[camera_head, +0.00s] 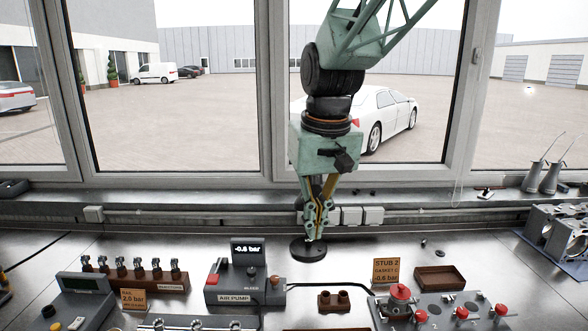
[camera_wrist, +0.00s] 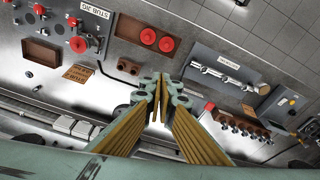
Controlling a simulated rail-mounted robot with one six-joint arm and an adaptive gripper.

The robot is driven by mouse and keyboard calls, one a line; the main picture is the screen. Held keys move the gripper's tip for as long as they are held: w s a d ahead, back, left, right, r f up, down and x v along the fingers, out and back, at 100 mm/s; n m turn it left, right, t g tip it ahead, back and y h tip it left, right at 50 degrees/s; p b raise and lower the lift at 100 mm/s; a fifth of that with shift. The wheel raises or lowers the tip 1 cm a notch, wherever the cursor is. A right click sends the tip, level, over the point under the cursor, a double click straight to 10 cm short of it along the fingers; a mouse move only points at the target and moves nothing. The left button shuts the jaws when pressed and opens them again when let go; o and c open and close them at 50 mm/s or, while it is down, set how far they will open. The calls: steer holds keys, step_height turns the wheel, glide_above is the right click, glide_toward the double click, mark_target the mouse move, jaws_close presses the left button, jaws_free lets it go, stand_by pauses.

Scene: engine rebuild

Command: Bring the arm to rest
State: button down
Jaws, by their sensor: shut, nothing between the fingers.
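My arm hangs down in front of the window in the head view, with my gripper (camera_head: 314,232) pointing down over the back part of the metal bench (camera_head: 190,250). The fingers are together and hold nothing. Their tips appear just above a dark round disc (camera_head: 308,249); I cannot tell whether they touch it. In the wrist view my gripper (camera_wrist: 158,88) also shows shut, its two yellow-sided fingers meeting at the tips with no part between them.
The air pump (camera_head: 246,285) stands close in front of my gripper, its display reading -0.6 bar. A valve panel with red knobs (camera_head: 440,310) and a brown tray (camera_head: 440,279) are to the right. The window sill (camera_head: 200,198) runs behind.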

steer(key=s+d+r+m+t+b, duration=0.1)
steer(key=s+d+b, duration=0.1)
steer(key=s+d, duration=0.45)
steer(key=s+d+r+b, duration=0.1)
steer(key=s+d, duration=0.3)
steer(key=s, duration=0.5)
steer(key=s+d+f+m+b, duration=0.1)
steer(key=s+d+f+b, duration=0.1)
steer(key=s, duration=0.7)
steer(key=s+d+f+m+t+b, duration=0.1)
steer(key=s+d+f, duration=0.2)
steer(key=s, duration=0.5)
steer(key=shift+s+d+f+h+b, duration=0.3)
steer(key=shift+s+d+f+b, duration=0.1)
steer(key=shift+d, duration=0.1)
steer(key=shift+w, duration=0.1)
